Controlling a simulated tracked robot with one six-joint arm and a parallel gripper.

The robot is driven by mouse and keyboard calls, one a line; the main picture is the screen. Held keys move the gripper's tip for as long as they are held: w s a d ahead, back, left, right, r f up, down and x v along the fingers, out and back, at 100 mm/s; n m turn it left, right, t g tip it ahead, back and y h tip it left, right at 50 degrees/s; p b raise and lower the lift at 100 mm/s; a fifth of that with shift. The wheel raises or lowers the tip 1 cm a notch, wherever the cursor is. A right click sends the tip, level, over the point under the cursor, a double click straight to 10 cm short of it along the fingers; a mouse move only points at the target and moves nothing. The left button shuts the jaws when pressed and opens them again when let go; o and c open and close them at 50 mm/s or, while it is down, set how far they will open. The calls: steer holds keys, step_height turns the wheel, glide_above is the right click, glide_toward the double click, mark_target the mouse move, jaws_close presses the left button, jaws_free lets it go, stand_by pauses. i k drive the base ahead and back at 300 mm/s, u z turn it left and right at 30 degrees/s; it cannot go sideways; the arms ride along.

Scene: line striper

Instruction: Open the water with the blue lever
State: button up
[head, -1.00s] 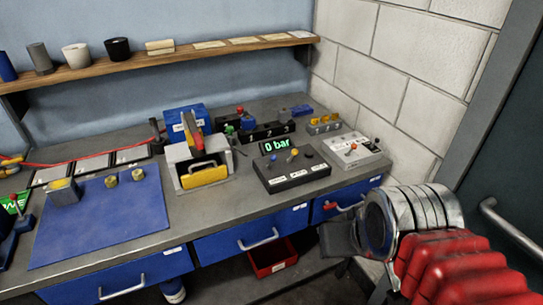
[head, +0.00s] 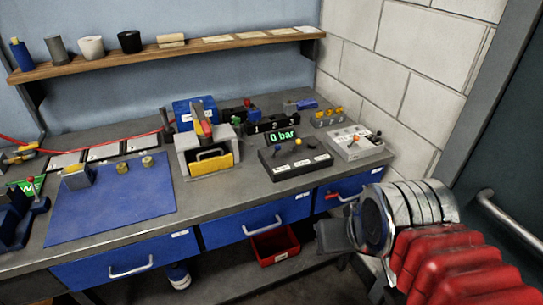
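A black control box (head: 296,167) stands on the bench with several small levers on top. A green display (head: 283,135) behind the box reads 0 bar. My gripper (head: 333,236) is at the lower right, in front of the bench and well apart from the box. Its dark end is seen from the side, and I cannot tell whether it is open or shut.
A grey box with switches (head: 356,144) stands right of the control box. A red bin (head: 275,246) sits below the drawers. The bench front before the control box is clear.

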mark_target(277, 147)
steer(key=u, duration=0.25)
steer(key=k, duration=0.7)
steer(key=u, duration=0.6)
steer(key=k, duration=0.55)
steer(key=z, duration=0.4)
steer(key=i, duration=0.85)
steer(key=z, duration=0.45)
steer(key=i, duration=0.7)
steer(key=u, duration=0.65)
steer(key=i, duration=0.55)
steer(key=u, duration=0.4)
